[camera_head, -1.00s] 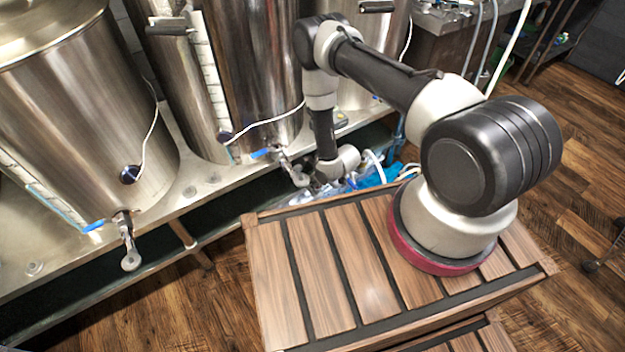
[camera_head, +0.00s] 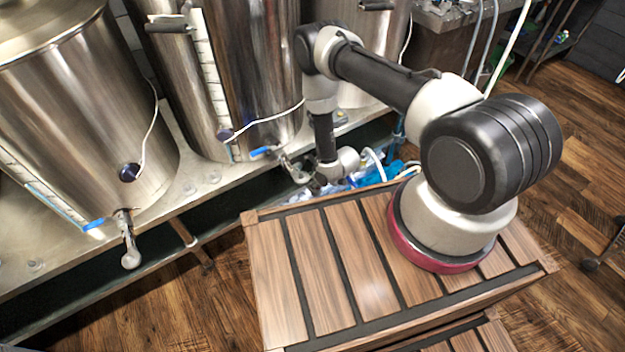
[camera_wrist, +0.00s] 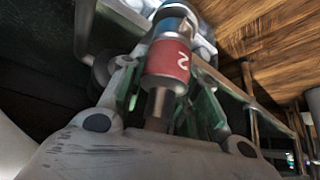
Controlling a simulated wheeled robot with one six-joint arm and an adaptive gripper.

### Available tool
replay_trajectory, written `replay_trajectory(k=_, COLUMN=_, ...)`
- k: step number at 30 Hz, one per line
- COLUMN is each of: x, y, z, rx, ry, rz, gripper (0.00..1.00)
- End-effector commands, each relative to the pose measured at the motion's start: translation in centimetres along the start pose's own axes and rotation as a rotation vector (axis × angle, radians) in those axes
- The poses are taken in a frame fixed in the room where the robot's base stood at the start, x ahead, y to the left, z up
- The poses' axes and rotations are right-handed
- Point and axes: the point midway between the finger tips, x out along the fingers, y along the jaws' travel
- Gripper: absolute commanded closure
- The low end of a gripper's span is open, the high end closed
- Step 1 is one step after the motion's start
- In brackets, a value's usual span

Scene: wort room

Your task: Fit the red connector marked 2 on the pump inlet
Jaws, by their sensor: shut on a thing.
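The red connector (camera_wrist: 167,66) shows in the wrist view with a white 2 on its band and a metal stem below it. My gripper (camera_wrist: 165,84) is shut on it, with a finger on each side. A shiny metal and pale end (camera_wrist: 176,18) lies just beyond the red band. I cannot tell whether it is part of the connector or of the pump, nor whether they are joined. In the head view my gripper (camera_head: 316,184) is low beside the middle tank's valve, and the connector cannot be made out there. I cannot make out the pump inlet clearly in either view.
Steel tanks (camera_head: 75,125) stand on a metal shelf (camera_head: 215,180), with outlet valves (camera_head: 128,245) jutting over its front edge. Blue and clear plastic (camera_head: 372,176) lies close to my gripper. The slatted wooden top (camera_head: 330,265) under my arm is clear in front.

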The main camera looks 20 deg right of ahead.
Motion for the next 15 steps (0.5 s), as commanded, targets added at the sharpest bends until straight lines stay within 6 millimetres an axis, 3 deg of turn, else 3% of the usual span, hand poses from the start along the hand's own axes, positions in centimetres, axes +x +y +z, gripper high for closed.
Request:
replay_trajectory(k=11, x=0.63, y=-0.04, z=0.45, rx=0.0, ry=0.0, rz=0.0, gripper=1.0)
replay_trajectory(k=12, x=0.67, y=-0.03, z=0.46, rx=0.0, ry=0.0, rz=0.0, gripper=0.67)
replay_trajectory(k=15, x=0.65, y=-0.03, z=0.44, rx=0.0, ry=0.0, rz=0.0, gripper=0.49)
